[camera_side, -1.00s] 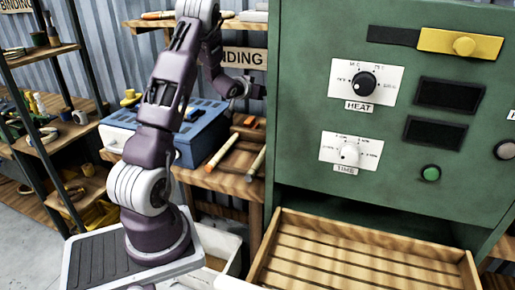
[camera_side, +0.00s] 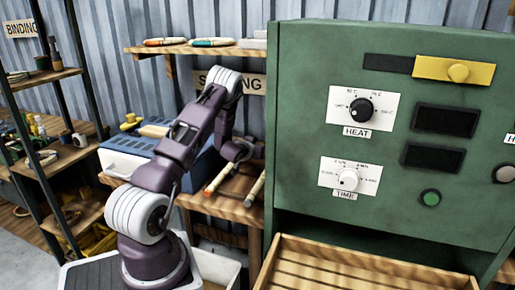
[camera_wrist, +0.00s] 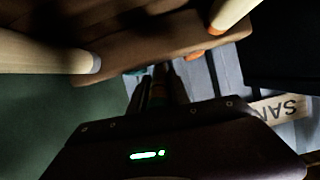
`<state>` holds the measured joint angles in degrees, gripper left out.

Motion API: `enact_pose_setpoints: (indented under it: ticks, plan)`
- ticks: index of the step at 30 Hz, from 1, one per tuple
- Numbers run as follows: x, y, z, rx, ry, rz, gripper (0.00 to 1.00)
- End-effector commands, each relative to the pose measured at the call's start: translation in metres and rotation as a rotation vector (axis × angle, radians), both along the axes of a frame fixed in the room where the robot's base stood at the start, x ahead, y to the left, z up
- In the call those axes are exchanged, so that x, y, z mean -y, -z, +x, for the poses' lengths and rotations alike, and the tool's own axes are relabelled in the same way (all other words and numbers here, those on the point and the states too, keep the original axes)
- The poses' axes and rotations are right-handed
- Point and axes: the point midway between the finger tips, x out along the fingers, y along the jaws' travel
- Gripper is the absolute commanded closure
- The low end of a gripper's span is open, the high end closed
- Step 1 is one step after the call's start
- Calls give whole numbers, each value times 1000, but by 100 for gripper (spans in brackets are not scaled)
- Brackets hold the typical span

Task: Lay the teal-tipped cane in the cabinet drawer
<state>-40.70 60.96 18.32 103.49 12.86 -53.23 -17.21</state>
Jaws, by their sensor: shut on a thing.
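My gripper (camera_wrist: 160,85) is shut on a thin, dark greenish thing between its fingers in the wrist view. It fits the teal-tipped cane, but little of it shows, and its ends cannot be made out. In the side view my gripper (camera_side: 242,150) is low over the wooden bench, close to the left edge of the green cabinet (camera_side: 310,105). The cabinet's slatted wooden drawer (camera_side: 350,270) is open at the bottom, and no cane shows in its visible part.
Two pale canes lie on the bench: an orange-tipped cane (camera_side: 219,178) and another cane (camera_side: 256,188) near the cabinet. A blue box (camera_side: 125,150) stands left of them. The cabinet wall stands between bench and drawer.

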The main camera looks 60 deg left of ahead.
Motion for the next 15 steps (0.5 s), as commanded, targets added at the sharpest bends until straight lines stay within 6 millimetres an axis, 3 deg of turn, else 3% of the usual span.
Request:
enact_pose_setpoints:
  ticks: [1, 4, 15]
  plan:
    - [0, 1, 0, 0, 0, 0, 75]
    - [0, 1, 0, 0, 0, 0, 55]
    - [0, -4, 0, 1, 0, 1, 55]
